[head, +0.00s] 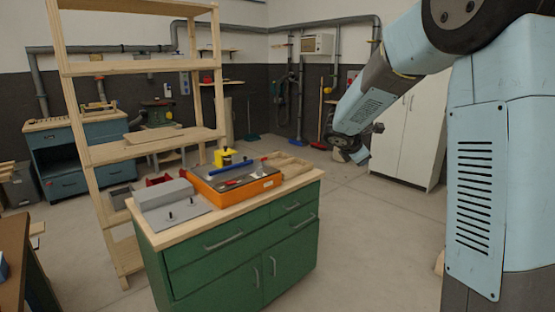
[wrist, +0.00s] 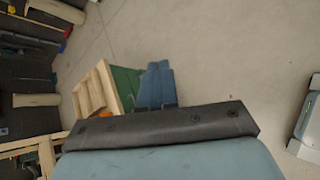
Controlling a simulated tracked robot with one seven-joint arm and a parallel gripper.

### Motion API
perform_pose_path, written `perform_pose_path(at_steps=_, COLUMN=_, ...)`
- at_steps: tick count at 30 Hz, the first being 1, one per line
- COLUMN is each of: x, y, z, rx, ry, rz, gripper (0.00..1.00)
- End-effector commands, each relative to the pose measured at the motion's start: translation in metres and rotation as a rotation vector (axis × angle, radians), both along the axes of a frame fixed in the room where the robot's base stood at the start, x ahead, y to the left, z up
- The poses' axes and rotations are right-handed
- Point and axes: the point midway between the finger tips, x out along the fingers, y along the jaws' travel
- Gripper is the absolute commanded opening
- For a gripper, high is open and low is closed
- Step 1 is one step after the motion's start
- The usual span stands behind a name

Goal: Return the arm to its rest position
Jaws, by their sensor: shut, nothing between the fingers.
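My arm, pale blue and grey, reaches in from the right of the head view, bent, with its forearm sloping down to the left. My gripper (head: 352,153) hangs in the air to the right of the green cabinet, apart from it. In the wrist view its two blue fingers (wrist: 156,66) lie side by side, shut, with nothing visible between them. The green cabinet (head: 240,258) has a wooden top and also shows beyond the fingers in the wrist view (wrist: 126,84).
On the cabinet stand an orange case (head: 258,188), a grey block (head: 163,194) and a yellow object (head: 224,157). A tall wooden shelf (head: 82,140) stands behind it at left. A white cupboard (head: 418,135) is beyond my arm. The floor between cabinet and cupboard is clear.

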Motion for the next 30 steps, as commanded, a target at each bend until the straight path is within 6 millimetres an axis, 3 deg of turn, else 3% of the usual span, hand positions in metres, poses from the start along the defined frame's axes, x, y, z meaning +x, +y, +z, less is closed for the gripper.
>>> perform_pose_path(at_steps=3, x=-0.039, y=-0.011, z=0.021, rx=0.12, ry=-0.061, rz=-0.131, gripper=0.0)
perform_pose_path(at_steps=13, x=-0.145, y=-0.026, z=0.053, rx=0.462, ry=-0.205, rz=-0.492, gripper=0.0)
perform_pose_path(at_steps=22, x=-0.239, y=-0.021, z=0.063, rx=0.779, ry=-0.313, rz=-0.81, gripper=0.0)
perform_pose_path(at_steps=30, x=-0.318, y=-0.004, z=0.06, rx=1.067, ry=-0.377, rz=-1.086, gripper=0.0)
